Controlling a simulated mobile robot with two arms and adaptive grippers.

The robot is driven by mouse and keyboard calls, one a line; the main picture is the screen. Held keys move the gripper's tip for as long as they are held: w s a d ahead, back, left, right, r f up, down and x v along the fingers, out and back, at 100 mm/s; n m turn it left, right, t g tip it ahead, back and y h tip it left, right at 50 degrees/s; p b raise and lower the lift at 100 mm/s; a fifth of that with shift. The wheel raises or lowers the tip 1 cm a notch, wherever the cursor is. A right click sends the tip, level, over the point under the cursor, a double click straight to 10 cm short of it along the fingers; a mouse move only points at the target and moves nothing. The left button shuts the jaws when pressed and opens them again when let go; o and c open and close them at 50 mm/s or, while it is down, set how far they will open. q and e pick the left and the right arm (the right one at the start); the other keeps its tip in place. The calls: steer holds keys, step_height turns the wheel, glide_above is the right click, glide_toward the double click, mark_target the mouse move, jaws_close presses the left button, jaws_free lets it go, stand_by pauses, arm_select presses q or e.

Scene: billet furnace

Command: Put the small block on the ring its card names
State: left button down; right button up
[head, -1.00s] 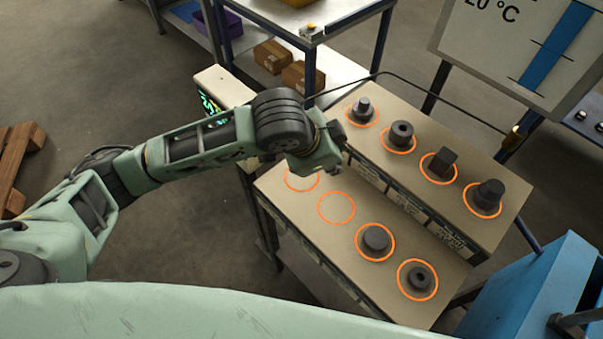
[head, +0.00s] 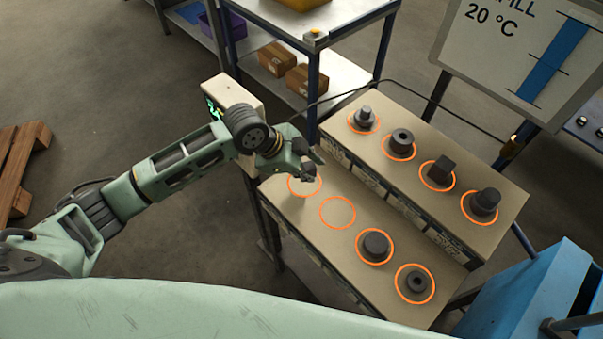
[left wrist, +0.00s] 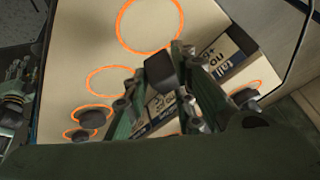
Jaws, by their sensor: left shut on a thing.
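My left gripper (head: 309,158) is shut on a small dark block (head: 308,171) and holds it over the leftmost front ring (head: 292,190). The block shows between the fingertips in the left wrist view (left wrist: 160,72). I cannot tell if it touches the surface. An empty orange ring (head: 337,229) is beside it to the right. My right gripper is not in view.
Two more front rings hold a dark disc (head: 375,245) and a holed piece (head: 416,282). The raised back step (head: 440,212) carries several dark parts on rings. A blue cabinet (head: 545,300) stands at the right.

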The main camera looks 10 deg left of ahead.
mark_target(302, 185)
arm_select(q)
steer(key=shift+w+a+f, duration=0.2)
steer(key=shift+a+f, duration=0.15)
steer(key=shift+a, duration=0.25)
steer(key=shift+f+p, duration=0.5)
steer(key=shift+f, duration=1.5)
steer(key=shift+f, duration=0.15)
steer(key=c, duration=1.5)
jaws_free()
steer(key=shift+o, duration=0.2)
steer(key=b+v, duration=0.1)
steer(key=v, duration=1.1)
steer(key=shift+s, duration=0.1)
